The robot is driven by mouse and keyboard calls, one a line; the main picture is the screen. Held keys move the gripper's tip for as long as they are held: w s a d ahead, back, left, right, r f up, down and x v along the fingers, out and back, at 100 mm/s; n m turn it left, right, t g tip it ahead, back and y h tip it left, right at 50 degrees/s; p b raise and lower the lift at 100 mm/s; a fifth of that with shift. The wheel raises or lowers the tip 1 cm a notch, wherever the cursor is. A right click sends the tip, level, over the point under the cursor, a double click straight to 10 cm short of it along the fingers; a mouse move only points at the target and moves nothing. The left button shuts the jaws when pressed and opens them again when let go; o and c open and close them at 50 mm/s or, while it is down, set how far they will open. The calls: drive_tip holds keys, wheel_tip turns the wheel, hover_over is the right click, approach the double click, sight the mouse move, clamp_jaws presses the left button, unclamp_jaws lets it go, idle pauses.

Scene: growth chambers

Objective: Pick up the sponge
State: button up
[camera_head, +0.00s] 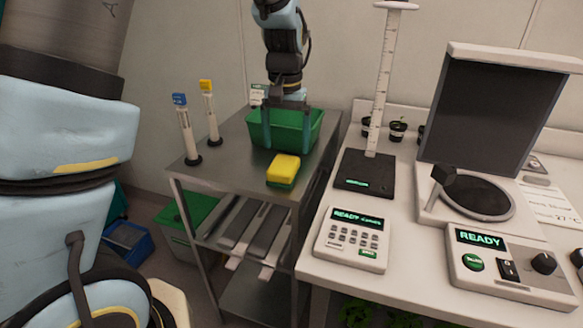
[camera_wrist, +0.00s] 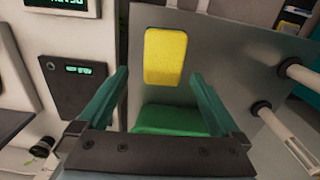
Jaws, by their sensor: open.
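The sponge (camera_head: 284,167) is a yellow block with a green underside. It lies on the metal cart top (camera_head: 225,150), near the front right edge and just in front of a green bin (camera_head: 290,131). In the wrist view the sponge (camera_wrist: 166,55) shows whole, beyond the fingertips and roughly midway between them. My gripper (camera_head: 287,128) is above the cart at the green bin, behind the sponge and apart from it. In the wrist view my gripper (camera_wrist: 160,74) has its two fingers wide apart with nothing between them.
Two capped tubes, blue (camera_head: 185,128) and yellow (camera_head: 209,112), stand at the cart's left. A white bench to the right holds a black-based measuring column (camera_head: 366,172), a keypad device (camera_head: 352,238) and a control box (camera_head: 508,265). The cart top left of the sponge is clear.

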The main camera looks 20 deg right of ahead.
sight(283, 164)
drive_tip(key=shift+f, duration=0.9)
drive_tip(key=shift+a+f+p, duration=0.25)
drive_tip(key=shift+f+p, duration=0.35)
drive_tip(key=shift+f, duration=0.75)
drive_tip(key=shift+a+f+p, duration=0.2)
drive_tip(key=shift+f+p, duration=0.35)
drive_tip(key=shift+f, duration=0.8)
drive_tip(key=c, duration=1.2)
wheel_tip(283, 164, up, 10)
drive_tip(key=shift+r+b, duration=0.1)
drive_tip(key=shift+b, duration=1.1)
